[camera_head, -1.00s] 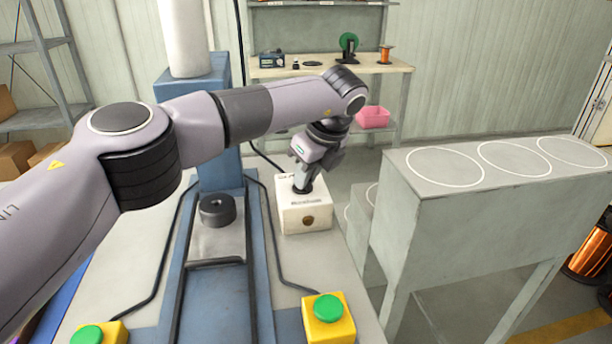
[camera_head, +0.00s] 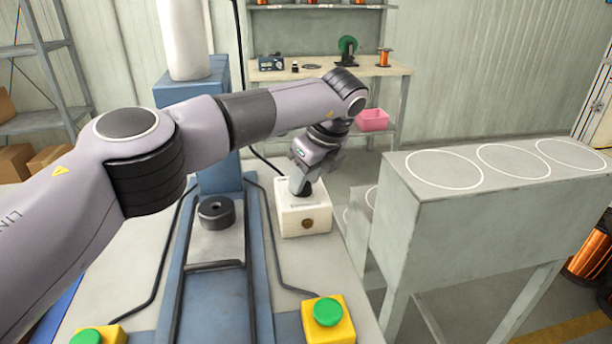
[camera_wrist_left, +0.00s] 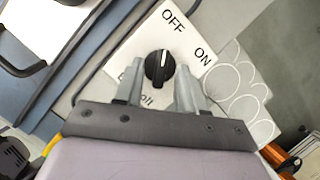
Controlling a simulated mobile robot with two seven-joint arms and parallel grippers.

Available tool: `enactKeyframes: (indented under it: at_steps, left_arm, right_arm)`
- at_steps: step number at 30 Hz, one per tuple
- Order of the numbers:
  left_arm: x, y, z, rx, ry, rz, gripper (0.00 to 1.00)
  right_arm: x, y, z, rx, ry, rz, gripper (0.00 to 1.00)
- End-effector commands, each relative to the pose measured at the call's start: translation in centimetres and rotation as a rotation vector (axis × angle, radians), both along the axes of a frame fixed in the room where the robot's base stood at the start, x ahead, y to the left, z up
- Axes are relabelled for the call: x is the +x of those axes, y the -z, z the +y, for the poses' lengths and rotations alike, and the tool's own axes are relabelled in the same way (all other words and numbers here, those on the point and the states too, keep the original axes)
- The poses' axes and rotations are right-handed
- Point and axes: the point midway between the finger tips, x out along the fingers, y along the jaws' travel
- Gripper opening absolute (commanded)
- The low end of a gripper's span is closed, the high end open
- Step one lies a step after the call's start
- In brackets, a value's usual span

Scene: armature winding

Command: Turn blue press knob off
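The knob (camera_wrist_left: 159,68) is black with a white pointer line and sits on a white box (camera_head: 304,221) beside the blue press (camera_head: 229,170). In the left wrist view the box carries the printed words OFF and ON; the pointer line points up the picture, toward the OFF side. My left gripper (camera_head: 300,188) is over the box. In the left wrist view its fingers (camera_wrist_left: 160,78) stand apart on either side of the knob; I cannot tell whether they touch it. My right gripper is not in view.
Yellow boxes with green buttons (camera_head: 328,322) (camera_head: 98,337) stand at the front of the press table. A dark round part (camera_head: 216,212) sits on the press. A grey table with white circles (camera_head: 478,166) stands to the right. A pink bin (camera_head: 372,119) is behind.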

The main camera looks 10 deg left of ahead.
Motion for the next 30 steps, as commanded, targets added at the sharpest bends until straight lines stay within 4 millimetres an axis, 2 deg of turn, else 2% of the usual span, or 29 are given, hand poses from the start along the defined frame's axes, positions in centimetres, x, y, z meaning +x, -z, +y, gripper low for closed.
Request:
enactKeyframes:
  at_steps: [4, 12, 15, 19, 30]
  left_arm:
    - [-0.2, -1.1, -0.4, 0.000, 0.002, -0.003, 0.39]
    - [-1.1, -5.1, -1.8, -0.001, 0.001, -0.003, 0.39]
    - [-1.3, -6.1, -2.2, 0.000, 0.000, -0.001, 0.39]
    - [-1.4, -6.6, -2.3, 0.000, 0.000, -0.001, 0.39]
    - [-1.4, -6.6, -2.3, 0.000, 0.000, 0.000, 0.39]
  right_arm:
    - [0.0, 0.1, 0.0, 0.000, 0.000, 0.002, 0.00]
    - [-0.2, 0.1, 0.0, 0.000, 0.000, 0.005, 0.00]
    - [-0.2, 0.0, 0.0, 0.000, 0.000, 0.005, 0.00]
    - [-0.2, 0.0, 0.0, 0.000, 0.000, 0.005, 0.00]
    - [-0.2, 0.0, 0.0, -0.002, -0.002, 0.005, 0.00]
